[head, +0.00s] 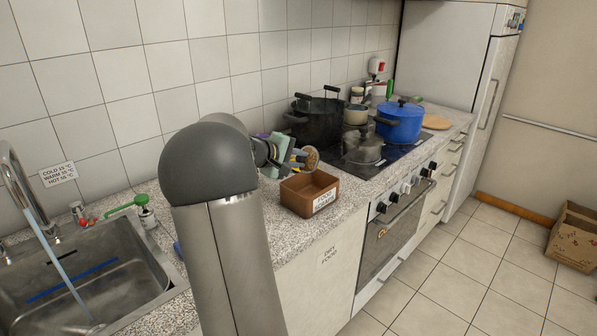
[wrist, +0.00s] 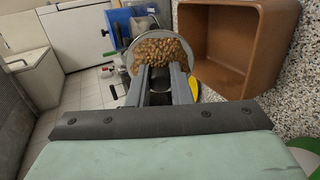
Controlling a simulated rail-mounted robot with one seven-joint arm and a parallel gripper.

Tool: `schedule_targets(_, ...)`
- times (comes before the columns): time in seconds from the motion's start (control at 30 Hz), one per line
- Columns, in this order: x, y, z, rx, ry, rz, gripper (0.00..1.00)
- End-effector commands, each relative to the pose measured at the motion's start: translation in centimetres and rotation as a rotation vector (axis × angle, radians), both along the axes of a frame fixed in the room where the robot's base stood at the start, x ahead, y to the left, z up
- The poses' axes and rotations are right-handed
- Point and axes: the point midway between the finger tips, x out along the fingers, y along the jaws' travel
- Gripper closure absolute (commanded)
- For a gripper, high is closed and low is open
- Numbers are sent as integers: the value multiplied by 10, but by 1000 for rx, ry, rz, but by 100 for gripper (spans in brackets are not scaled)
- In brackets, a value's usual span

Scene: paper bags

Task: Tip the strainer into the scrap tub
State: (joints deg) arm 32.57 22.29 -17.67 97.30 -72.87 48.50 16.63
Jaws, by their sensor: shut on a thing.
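The strainer (wrist: 133,62) is a round, pale-rimmed bowl with many small brown bits in it, seen beyond my fingers in the wrist view. In the head view the strainer (head: 311,158) is small, above the back edge of the tub. My gripper (wrist: 164,82) is shut on it; in the head view my gripper (head: 292,160) is partly hidden by my own arm. The scrap tub (head: 298,200) is a brown open box with a white label, on the counter. In the wrist view the tub (wrist: 274,45) is right of the strainer, and its visible inside looks empty.
A black pot (head: 316,122), a grey pan (head: 362,147) and a blue pot (head: 400,122) stand on the hob behind the tub. A sink (head: 60,275) with running water is at left. A cardboard box (head: 574,236) stands on the floor at right.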

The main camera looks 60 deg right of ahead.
Motion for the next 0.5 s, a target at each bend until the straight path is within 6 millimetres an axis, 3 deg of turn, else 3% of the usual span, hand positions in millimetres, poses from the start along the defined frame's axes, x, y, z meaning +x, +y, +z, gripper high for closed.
schedule_targets(0.03, 1, 1, -9, -15, 4, 1, 100)
schedule_targets(0.5, 1, 3, -17, -159, 49, 1, 100)
